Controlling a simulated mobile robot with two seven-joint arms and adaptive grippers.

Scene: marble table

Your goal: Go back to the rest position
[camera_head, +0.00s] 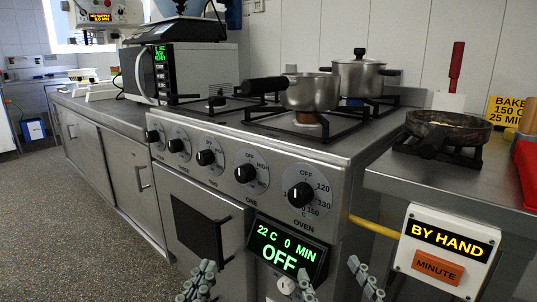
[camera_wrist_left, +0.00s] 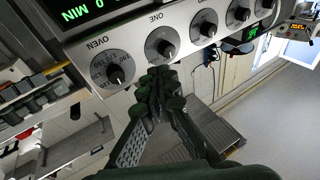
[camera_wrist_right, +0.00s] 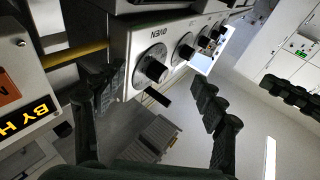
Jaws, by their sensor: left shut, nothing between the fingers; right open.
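My left gripper (camera_head: 198,281) shows at the bottom of the head view, in front of the oven door. In the left wrist view its fingers (camera_wrist_left: 162,90) are together and empty, below the row of knobs. My right gripper (camera_head: 333,279) is at the bottom right of the head view, with its fingers apart, one in front of the oven's right side and one right of it. In the right wrist view its fingers (camera_wrist_right: 150,97) are spread wide with nothing held between them. The oven knob (camera_wrist_right: 152,66) shows beyond them.
The steel stove (camera_head: 330,150) carries two pots (camera_head: 312,92) and (camera_head: 358,78). Its black knobs stick out in front, above a display (camera_head: 287,247) reading OFF. A pan (camera_head: 448,130) stands on the right counter, above a "BY HAND" box (camera_head: 445,252). Open floor (camera_head: 70,225) lies left.

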